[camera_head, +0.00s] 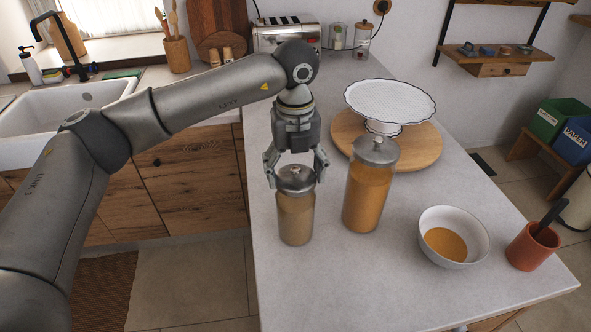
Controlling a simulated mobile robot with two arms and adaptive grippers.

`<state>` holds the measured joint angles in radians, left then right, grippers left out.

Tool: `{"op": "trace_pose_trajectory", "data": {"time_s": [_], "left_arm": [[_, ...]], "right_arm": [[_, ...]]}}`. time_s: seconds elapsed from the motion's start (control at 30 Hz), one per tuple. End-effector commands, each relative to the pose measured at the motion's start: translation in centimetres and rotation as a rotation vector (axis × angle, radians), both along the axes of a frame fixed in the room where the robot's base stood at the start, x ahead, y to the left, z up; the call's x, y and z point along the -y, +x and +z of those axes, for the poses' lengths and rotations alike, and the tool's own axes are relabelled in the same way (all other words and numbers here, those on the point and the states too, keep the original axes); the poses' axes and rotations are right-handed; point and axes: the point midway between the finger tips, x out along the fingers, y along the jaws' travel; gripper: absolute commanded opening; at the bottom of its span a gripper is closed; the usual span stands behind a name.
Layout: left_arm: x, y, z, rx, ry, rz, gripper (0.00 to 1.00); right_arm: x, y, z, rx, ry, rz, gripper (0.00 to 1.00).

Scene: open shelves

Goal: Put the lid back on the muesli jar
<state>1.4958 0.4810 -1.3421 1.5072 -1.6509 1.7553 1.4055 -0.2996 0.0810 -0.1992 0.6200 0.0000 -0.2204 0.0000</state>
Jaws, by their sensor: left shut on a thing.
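A smaller glass jar (296,218) with beige-brown contents stands upright on the counter; I take it for the muesli jar. Its grey metal lid (296,179) is at the jar's mouth, and I cannot tell whether it is fully seated. My left gripper (296,176) points straight down over this jar, shut on the lid with a finger at either side. A taller jar (367,195) with orange contents stands to the right, with its own metal lid (376,149) on. My right gripper is not in view.
A white cake stand (390,101) on a round wooden board (425,150) stands behind the taller jar. A white bowl (466,221) with orange contents and a terracotta cup (528,250) are at the right. The counter (350,285) is clear in front of the jars.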

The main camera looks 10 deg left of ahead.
Motion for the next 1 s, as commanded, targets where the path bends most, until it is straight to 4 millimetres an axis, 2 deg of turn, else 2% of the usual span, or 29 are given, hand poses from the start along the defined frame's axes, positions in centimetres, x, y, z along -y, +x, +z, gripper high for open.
{"op": "trace_pose_trajectory", "data": {"time_s": [1.0], "left_arm": [[0.00,0.01,-0.28,0.000,0.000,0.000,0.52]], "right_arm": [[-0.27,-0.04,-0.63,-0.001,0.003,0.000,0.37]]}}
